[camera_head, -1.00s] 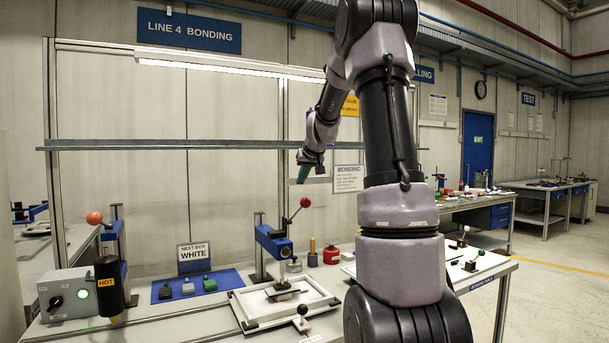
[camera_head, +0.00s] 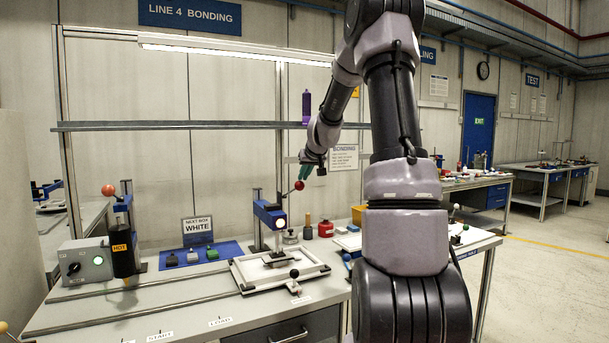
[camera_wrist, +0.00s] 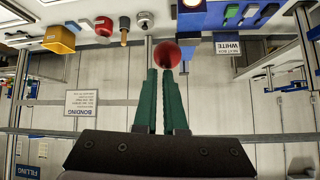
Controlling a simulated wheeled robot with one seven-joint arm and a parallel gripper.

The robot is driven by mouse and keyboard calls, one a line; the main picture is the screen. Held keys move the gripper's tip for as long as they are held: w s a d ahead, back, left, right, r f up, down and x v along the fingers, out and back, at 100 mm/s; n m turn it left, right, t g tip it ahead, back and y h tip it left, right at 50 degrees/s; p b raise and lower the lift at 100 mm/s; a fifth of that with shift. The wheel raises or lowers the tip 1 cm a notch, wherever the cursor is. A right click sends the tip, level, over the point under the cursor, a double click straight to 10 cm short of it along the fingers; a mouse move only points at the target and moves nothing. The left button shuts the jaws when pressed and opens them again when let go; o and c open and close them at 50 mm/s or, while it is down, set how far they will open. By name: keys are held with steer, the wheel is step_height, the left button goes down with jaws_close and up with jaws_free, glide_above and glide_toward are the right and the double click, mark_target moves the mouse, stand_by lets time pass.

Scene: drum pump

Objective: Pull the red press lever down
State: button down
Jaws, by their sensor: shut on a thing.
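The red press lever, a thin rod with a red ball knob (camera_head: 299,185), slants up and to the right from the blue press (camera_head: 268,213). The knob also shows in the wrist view (camera_wrist: 167,54), right at the tips of the green fingers. My gripper (camera_head: 304,174) comes down on the knob from above. In the wrist view my gripper (camera_wrist: 165,72) is nearly closed, its two fingertips on the knob. The rod is mostly hidden behind the knob in the wrist view. The lever is still raised.
A white frame tray (camera_head: 245,284) lies under the press. A red container (camera_head: 325,229) and a yellow bin (camera_head: 357,215) stand to the right. A black heated tool (camera_head: 122,250) and a grey control box (camera_head: 86,262) stand left. A shelf (camera_head: 200,125) runs behind.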

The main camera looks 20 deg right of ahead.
steer(key=shift+s+a+f+g, duration=0.1)
steer(key=shift+s+f+g, duration=0.2)
steer(key=shift+f, duration=0.45)
steer(key=shift+s+f+g, duration=0.1)
steer(key=shift+s+f, duration=0.25)
steer(key=shift+f, duration=0.4)
step_height(320, 180, up, 6)
glide_above(303, 187)
steer(key=d, duration=0.1)
steer(key=s+f, duration=0.2)
steer(key=s, duration=0.7)
steer(key=shift+s+t, duration=0.4)
steer(key=shift+a+r, duration=0.1)
steer(key=shift+a, duration=0.05)
